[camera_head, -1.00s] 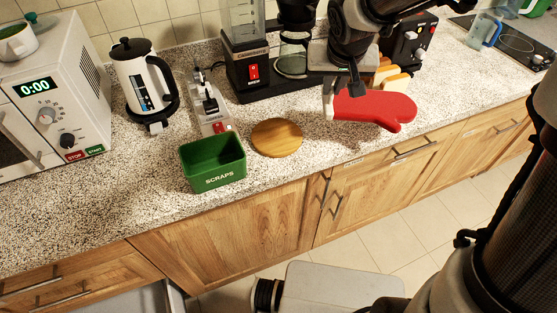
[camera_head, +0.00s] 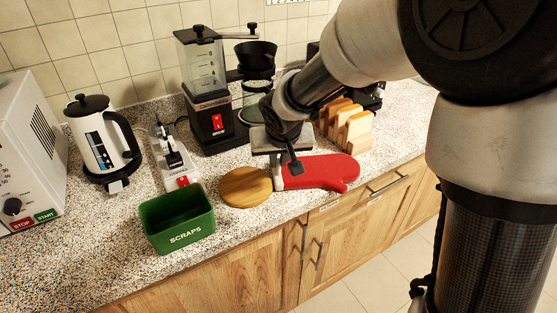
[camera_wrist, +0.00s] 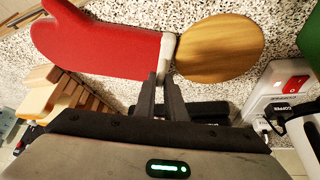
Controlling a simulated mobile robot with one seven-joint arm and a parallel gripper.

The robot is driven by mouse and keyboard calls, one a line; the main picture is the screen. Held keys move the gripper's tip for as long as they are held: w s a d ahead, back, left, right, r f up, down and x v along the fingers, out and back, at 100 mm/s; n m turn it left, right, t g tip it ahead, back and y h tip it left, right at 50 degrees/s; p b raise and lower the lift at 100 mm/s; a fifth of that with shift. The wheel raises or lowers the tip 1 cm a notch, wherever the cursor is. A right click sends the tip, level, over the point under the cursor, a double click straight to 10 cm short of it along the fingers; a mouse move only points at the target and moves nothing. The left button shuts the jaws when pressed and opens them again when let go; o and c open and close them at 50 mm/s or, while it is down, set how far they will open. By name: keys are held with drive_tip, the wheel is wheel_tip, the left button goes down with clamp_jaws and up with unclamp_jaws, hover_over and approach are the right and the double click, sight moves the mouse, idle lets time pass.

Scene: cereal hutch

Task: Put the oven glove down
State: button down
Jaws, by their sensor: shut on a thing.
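The red oven glove (camera_head: 322,172) is at the counter's front edge, right of the round wooden board. Its pale cuff (camera_wrist: 168,52) is between the fingertips of my gripper (camera_wrist: 163,78) in the wrist view, and the red body (camera_wrist: 95,42) stretches to the left. My gripper (camera_head: 280,178) is shut on the cuff. The glove looks level and close to the counter top; I cannot tell if it touches. The far finger is partly hidden in the head view.
The round wooden board (camera_head: 246,187) lies beside the cuff. A green scraps bin (camera_head: 178,218) stands further left. A blender (camera_head: 208,100), a coffee maker (camera_head: 256,85) and a rack with bread slices (camera_head: 350,125) stand behind. A power strip (camera_head: 172,160) lies near the kettle (camera_head: 100,140).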

drive_tip(key=c, duration=1.8)
unclamp_jaws()
